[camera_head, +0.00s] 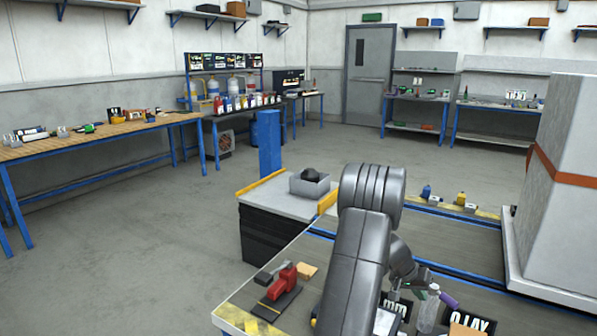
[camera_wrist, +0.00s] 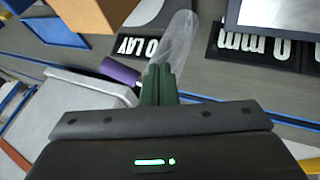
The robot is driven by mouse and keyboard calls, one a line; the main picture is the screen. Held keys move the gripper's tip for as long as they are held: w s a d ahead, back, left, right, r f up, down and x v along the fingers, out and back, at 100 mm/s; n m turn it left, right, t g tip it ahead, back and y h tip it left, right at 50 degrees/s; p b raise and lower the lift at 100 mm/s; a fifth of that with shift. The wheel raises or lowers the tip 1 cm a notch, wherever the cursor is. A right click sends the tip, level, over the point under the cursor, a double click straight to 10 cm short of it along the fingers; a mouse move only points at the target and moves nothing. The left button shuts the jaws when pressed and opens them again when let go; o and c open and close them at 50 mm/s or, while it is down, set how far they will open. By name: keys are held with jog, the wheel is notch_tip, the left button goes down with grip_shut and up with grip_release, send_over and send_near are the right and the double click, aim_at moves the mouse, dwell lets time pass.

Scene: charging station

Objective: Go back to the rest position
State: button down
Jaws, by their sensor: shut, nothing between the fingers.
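My gripper (camera_wrist: 158,85) shows in the wrist view with its green fingers together and nothing between them. Beyond the fingertips are a clear bottle-like object (camera_wrist: 180,42), partly hidden by the fingers, and a purple cylinder (camera_wrist: 122,72) on the left. I cannot tell whether the fingers touch the clear object. In the head view my arm reaches over the near workbench (camera_head: 300,255), and the fingers are too small and hidden to make out. The clear object (camera_head: 430,305) and the purple one (camera_head: 450,299) stand near my wrist there.
Black lettered signs (camera_head: 470,322) lie at the bench's front right. A red tool on a dark base (camera_head: 283,290) sits left of my arm. A grey bin (camera_head: 309,184) stands behind, and a large pale cabinet (camera_head: 560,180) at right. The floor at left is clear.

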jog(key=w+a+r, duration=0.2)
jog(key=a+r, duration=0.3)
jog(key=a, duration=0.1)
jog(key=shift+a+m, duration=0.2)
jog(key=shift+m, duration=0.1)
